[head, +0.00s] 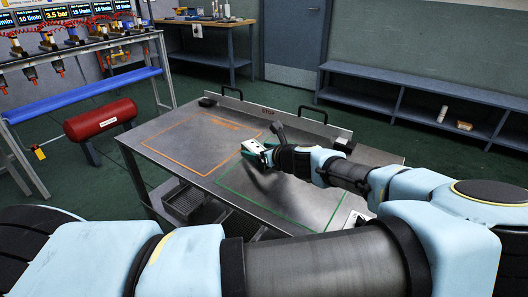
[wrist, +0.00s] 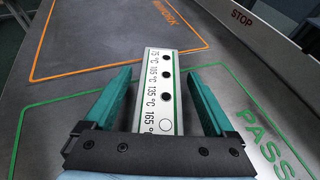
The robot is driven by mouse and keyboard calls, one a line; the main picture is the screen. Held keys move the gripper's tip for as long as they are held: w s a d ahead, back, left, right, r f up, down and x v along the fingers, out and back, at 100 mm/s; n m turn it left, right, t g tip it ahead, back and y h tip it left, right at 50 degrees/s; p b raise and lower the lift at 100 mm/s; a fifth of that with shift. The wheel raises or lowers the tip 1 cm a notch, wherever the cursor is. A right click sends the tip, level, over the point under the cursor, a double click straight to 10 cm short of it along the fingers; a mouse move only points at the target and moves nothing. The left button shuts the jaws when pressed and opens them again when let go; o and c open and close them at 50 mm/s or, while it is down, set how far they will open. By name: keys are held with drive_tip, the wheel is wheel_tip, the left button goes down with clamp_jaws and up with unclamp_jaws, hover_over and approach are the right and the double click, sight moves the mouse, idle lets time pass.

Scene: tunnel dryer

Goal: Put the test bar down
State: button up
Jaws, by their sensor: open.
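The test bar (wrist: 160,85) is a pale strip with a green edge, dark round dots and temperature markings from 75 to 165 °C. My gripper (wrist: 157,74) is open, with a teal finger on each side of the bar and a gap at both sides. The bar's near end is hidden by the gripper body. Its far end crosses the orange outline in the wrist view; I cannot tell whether the bar rests on the metal table (head: 185,145). In the head view the bar (head: 254,147) shows at the tip of my gripper (head: 262,152).
The table carries an orange outlined area (head: 205,122) at the far left and a green outlined area marked PASS (wrist: 262,135) nearer me. A raised back edge marked STOP (wrist: 241,18) runs along the far side. A red tank (head: 100,120) stands left.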

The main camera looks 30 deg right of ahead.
drive_tip(key=v, duration=0.5)
drive_tip(key=shift+s+r, duration=0.15)
drive_tip(key=shift+r, duration=0.2)
drive_tip(key=p+v, duration=0.2)
drive_tip(key=p, duration=0.1)
drive_tip(key=shift+s+r+p, duration=0.1)
drive_tip(key=shift+s+p, duration=0.45)
drive_tip(key=shift+s, duration=0.15)
drive_tip(key=shift+v, duration=1.6)
